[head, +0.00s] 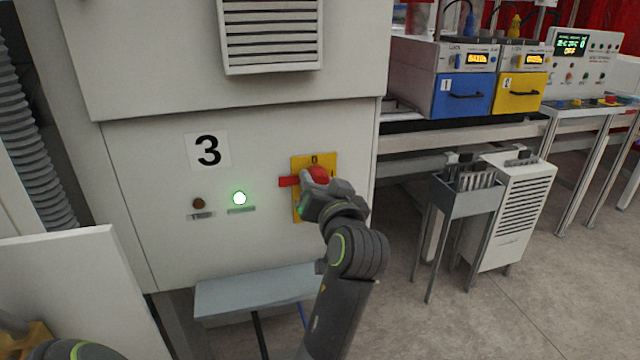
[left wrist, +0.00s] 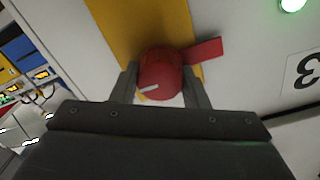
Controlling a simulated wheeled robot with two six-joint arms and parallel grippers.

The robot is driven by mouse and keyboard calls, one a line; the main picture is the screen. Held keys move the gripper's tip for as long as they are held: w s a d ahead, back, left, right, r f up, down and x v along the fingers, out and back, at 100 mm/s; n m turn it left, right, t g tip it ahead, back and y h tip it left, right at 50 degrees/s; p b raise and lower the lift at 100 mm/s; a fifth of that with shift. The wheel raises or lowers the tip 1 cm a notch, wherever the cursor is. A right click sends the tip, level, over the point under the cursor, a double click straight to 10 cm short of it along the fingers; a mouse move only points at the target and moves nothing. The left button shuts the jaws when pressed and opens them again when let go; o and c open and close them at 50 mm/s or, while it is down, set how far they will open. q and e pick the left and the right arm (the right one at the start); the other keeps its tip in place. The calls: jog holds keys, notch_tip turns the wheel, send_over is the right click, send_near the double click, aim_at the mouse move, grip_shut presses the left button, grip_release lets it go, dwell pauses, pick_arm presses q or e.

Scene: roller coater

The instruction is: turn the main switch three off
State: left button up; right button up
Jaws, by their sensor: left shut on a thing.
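The main switch three is a red rotary knob (head: 319,174) on a yellow plate (head: 301,207), mounted on the cabinet panel marked with the 3 label (head: 208,151). A red tab (head: 288,182) sticks out level to the left of the knob. My left gripper (head: 317,184) is at the switch and covers part of it and the plate. In the left wrist view the two fingers of the left gripper (left wrist: 160,82) sit on either side of the red knob (left wrist: 161,68), which has a pale mark. The red tab (left wrist: 205,50) points right there. My right gripper is not in view.
A green lamp (head: 239,198) glows on the panel beside a dark brown one (head: 199,203). A grey step or box (head: 255,290) juts out below the panel. Blue (head: 464,94) and yellow (head: 519,93) units and a metal stand (head: 466,203) are to the right.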

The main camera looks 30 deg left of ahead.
pick_arm(q)
jog(key=n+b, duration=0.1)
jog(key=n, duration=0.3)
jog(key=shift+n, duration=0.4)
jog(key=n+b, duration=0.1)
jog(key=n, duration=0.2)
jog(key=shift+a+n+b, duration=0.1)
jog(key=shift+n+b, duration=0.2)
jog(key=shift+b, duration=0.05)
jog(key=n+b, duration=0.2)
jog(key=n, duration=0.3)
jog(key=shift+s, duration=0.1)
jog(key=shift+n+b, duration=0.8)
jog(key=shift+n, duration=1.3)
jog(key=o, duration=1)
jog(key=shift+f, duration=0.1)
